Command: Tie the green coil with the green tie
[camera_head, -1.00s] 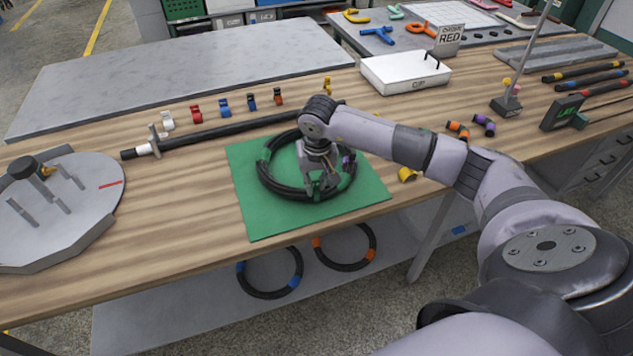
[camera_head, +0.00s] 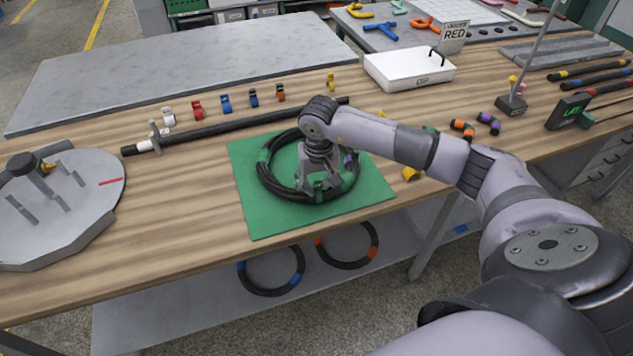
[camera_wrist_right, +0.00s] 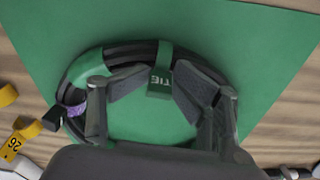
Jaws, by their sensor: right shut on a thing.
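The black coil with green bands (camera_head: 269,179) lies flat on a green mat (camera_head: 259,220). It also shows in the right wrist view (camera_wrist_right: 128,53). The green tie (camera_wrist_right: 160,80), a band with a block marked TIE, sits at the coil's far side in the wrist view. My right gripper (camera_head: 322,190) points down over the coil's near right part. Its fingers (camera_wrist_right: 163,98) are on either side of the tie and shut on it; the exact contact is partly hidden. A purple piece (camera_wrist_right: 76,109) shows at the coil's left in the wrist view. My left gripper is not in view.
A black rod (camera_head: 230,126) lies behind the mat, with several coloured clips behind it. A round grey fixture with pegs (camera_head: 90,205) stands at left. A white box (camera_head: 400,70) is at the back.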

